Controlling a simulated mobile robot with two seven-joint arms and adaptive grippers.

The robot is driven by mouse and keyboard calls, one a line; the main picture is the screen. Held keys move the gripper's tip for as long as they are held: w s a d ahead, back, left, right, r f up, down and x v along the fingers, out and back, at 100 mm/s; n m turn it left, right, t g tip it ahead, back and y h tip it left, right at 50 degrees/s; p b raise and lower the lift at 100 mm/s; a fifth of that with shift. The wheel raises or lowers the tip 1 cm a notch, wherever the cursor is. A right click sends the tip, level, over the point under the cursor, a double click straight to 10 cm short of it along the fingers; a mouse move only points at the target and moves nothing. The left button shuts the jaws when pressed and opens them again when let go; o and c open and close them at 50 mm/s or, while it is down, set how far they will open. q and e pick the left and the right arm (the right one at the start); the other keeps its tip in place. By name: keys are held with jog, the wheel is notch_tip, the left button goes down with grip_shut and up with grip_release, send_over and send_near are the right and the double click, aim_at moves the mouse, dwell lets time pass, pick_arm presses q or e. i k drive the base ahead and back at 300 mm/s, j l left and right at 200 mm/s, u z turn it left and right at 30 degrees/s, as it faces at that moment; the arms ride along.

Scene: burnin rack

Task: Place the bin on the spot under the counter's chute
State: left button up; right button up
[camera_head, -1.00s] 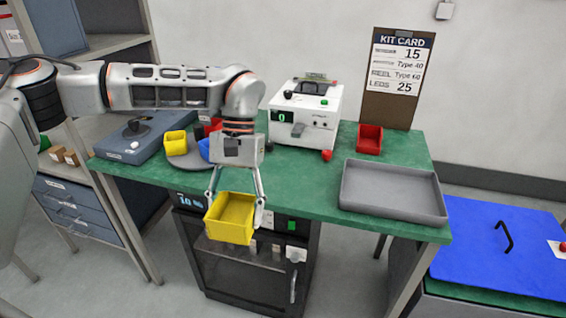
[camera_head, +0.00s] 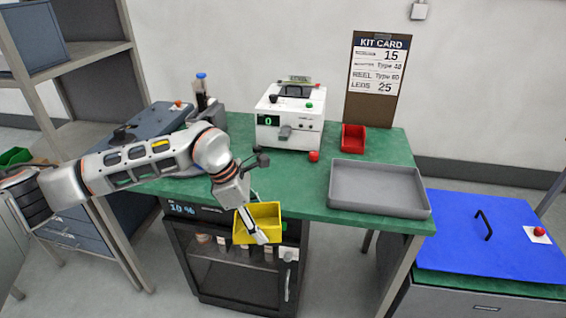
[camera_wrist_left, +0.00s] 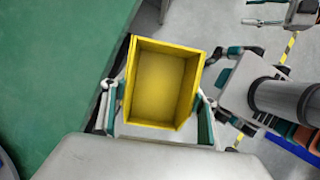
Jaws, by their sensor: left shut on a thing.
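The yellow bin (camera_head: 258,223) is open-topped and empty. My left gripper (camera_head: 252,222) is shut on it and holds it in front of the green table's front edge. In the left wrist view the bin (camera_wrist_left: 160,88) sits between the two fingers of my left gripper (camera_wrist_left: 158,112), one at each side wall. The counter (camera_head: 290,117) is a white machine with a green "0" display and a grey chute (camera_head: 285,132) low on its front. It stands at the back of the table. The spot under the chute looks clear. My right gripper does not show clearly in the head view.
A red bin (camera_head: 353,138) stands right of the counter, and a grey tray (camera_head: 378,212) lies at the table's right. The green table top (camera_head: 290,190) between the front edge and the counter is free. A dark cabinet (camera_head: 235,278) stands below. A blue lid (camera_head: 490,240) is at the right.

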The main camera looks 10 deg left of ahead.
aim_at(283, 163)
jog(key=i+j, duration=0.15)
jog(key=i, duration=0.4)
jog(key=i+j, duration=0.2)
jog(key=i, duration=0.4)
